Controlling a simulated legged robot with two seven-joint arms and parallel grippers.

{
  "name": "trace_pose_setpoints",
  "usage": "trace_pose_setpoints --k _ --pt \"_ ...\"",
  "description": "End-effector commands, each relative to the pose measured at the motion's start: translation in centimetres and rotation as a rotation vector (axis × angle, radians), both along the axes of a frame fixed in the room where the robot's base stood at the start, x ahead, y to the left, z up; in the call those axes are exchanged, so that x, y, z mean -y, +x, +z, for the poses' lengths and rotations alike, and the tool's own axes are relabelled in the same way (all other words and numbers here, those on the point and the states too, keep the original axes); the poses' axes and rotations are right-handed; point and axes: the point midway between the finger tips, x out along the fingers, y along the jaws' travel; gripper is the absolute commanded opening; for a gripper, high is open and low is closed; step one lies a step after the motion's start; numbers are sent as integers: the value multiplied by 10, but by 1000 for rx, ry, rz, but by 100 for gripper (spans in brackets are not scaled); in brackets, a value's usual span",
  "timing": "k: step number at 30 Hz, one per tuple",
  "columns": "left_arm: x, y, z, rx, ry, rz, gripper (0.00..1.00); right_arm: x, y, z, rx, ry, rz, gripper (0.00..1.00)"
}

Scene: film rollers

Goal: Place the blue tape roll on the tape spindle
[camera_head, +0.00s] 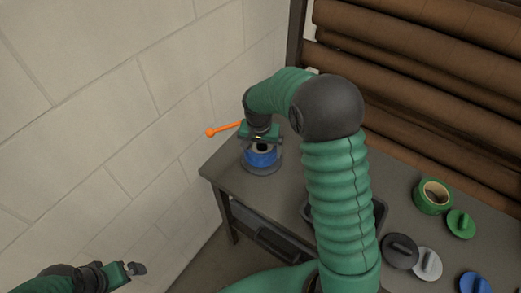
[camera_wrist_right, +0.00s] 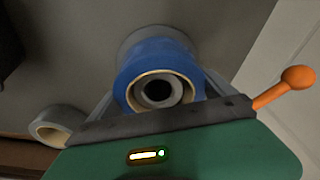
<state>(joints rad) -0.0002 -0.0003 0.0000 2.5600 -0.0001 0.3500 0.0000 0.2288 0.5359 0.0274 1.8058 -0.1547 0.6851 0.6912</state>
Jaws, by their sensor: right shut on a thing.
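The blue tape roll (camera_head: 261,159) is at the far left corner of the table, over a grey round base. In the right wrist view the blue tape roll (camera_wrist_right: 138,62) faces me, and the grey end of the tape spindle (camera_wrist_right: 174,92) shows inside its hole. The roll surrounds the spindle's end; how far down it sits is unclear. My right gripper (camera_head: 260,146) is shut on the roll, with a finger on each side. My left gripper (camera_head: 137,269) is at the lower left, away from the table; its jaw state is unclear.
An orange-knobbed lever (camera_head: 211,132) sticks out beside the spindle. A grey roll (camera_wrist_right: 47,134) shows in the wrist view. On the table's right are a green tape roll (camera_head: 421,202) and green (camera_head: 460,223), dark grey (camera_head: 398,257), light grey (camera_head: 427,268) and blue (camera_head: 474,286) discs.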

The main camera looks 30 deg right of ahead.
Motion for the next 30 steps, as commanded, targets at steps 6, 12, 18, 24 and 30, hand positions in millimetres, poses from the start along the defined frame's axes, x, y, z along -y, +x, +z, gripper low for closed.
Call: trace_pose_setpoints --k 6,12,18,24,30 --pt "0 0 0 0 0 0 100 1 -1 -2 4 2 0 24" --pt "0 0 -2 0 0 0 100 1 0 -7 4 1 0 24" --pt "0 0 -3 0 0 0 100 1 0 -11 4 1 -2 99" --pt "0 0 -3 0 0 0 100 2 0 -11 4 2 -1 100" --pt "0 0 2 0 0 0 100 1 0 8 7 0 0 100"
